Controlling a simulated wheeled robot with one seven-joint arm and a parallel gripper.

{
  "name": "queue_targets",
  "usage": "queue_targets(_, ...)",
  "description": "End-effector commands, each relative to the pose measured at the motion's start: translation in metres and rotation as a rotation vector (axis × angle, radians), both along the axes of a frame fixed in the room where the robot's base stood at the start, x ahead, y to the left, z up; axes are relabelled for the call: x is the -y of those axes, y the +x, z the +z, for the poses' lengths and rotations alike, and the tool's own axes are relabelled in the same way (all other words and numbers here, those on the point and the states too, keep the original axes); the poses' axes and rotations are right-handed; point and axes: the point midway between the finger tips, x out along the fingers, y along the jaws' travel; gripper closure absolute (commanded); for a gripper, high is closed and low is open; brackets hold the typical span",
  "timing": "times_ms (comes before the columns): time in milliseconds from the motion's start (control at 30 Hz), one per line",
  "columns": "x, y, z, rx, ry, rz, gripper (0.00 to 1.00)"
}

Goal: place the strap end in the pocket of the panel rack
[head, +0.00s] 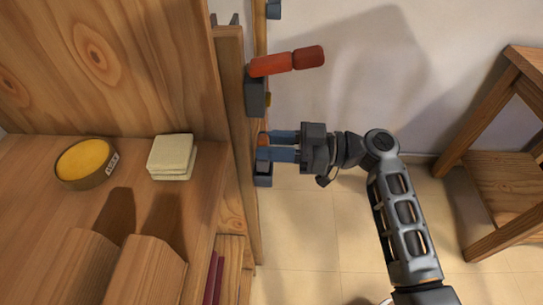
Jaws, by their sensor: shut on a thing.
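The panel rack (250,215) is a narrow upright wooden panel seen nearly edge-on, with dark grey holders on its right face. A grey pocket (263,181) sticks out low on it. My gripper (266,147), with blue fingers, reaches in from the right just above this pocket. It is shut on a small orange-brown piece (263,140), which looks like the strap end. The fingers hide most of it, and I cannot tell whether it touches the pocket.
A red-handled tool (287,61) sits in a grey holder (256,97) above my gripper. On the left, a wooden shelf (125,190) holds a round yellow-topped tin (84,160) and pale stacked pads (172,157). A wooden stand (500,175) is at right. Floor between is clear.

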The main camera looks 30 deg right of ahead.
Motion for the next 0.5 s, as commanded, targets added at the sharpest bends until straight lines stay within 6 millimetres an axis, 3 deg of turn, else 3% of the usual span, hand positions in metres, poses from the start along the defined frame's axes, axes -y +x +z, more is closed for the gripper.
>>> queue_targets(267, 0.000, 0.000, -0.036, -0.003, 0.002, 0.000, 1.00)
queue_targets(500, 0.000, 0.000, -0.039, -0.001, 0.001, 0.001, 1.00)
